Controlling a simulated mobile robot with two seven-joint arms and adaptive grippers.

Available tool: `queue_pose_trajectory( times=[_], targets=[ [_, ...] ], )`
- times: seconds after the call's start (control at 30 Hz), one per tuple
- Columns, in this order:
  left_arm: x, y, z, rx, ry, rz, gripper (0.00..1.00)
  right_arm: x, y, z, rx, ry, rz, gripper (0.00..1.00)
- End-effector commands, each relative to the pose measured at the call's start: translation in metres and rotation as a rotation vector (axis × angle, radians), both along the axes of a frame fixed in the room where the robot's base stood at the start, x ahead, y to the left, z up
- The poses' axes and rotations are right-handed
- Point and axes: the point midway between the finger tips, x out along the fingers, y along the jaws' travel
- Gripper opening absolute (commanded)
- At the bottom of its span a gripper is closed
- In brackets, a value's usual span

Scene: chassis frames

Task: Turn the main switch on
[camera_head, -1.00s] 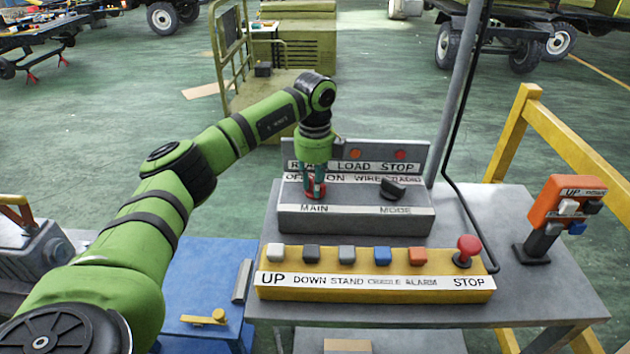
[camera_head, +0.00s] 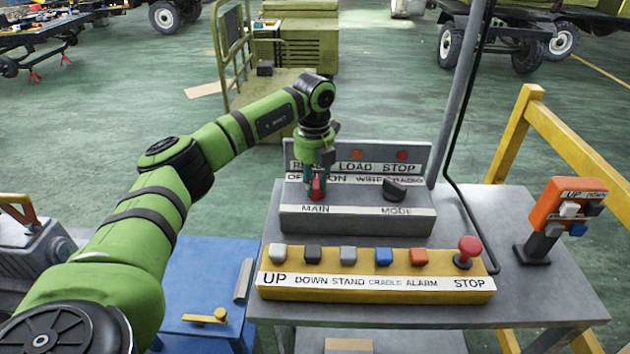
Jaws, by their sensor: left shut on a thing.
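The main switch (camera_head: 318,188) is a red knob above the MAIN label on the grey control box (camera_head: 355,219). My left gripper (camera_head: 318,184) points down at it from above and is shut on the red knob. The fingers hide part of the knob and part of the OFF/ON label behind it, so the exact knob angle is hard to read. The black mode knob (camera_head: 396,190) sits to the right on the same box. My right gripper is not in view.
A yellow button panel (camera_head: 375,283) with several coloured buttons and a red stop button (camera_head: 468,248) stands in front on the grey table (camera_head: 540,290). An orange UP/DOWN pendant (camera_head: 566,203) stands at the right. A grey pole (camera_head: 462,90) rises behind the table.

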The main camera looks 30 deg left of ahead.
Motion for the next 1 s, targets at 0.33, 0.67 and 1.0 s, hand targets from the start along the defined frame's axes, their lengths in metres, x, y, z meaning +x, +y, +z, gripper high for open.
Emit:
queue_pose_trajectory(
  times=[0.33, 0.67, 1.0],
  targets=[
    [0.0008, 0.0029, 0.0007, -0.001, 0.001, -0.328, 0.00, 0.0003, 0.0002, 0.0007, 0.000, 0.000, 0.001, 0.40],
    [0.0025, 0.0046, 0.0011, 0.000, -0.002, -0.604, 0.00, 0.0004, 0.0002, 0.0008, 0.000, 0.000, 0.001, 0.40],
    [0.0035, 0.0056, 0.0007, 0.001, -0.002, -0.768, 0.00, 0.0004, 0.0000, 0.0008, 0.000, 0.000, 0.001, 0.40]
  ],
)
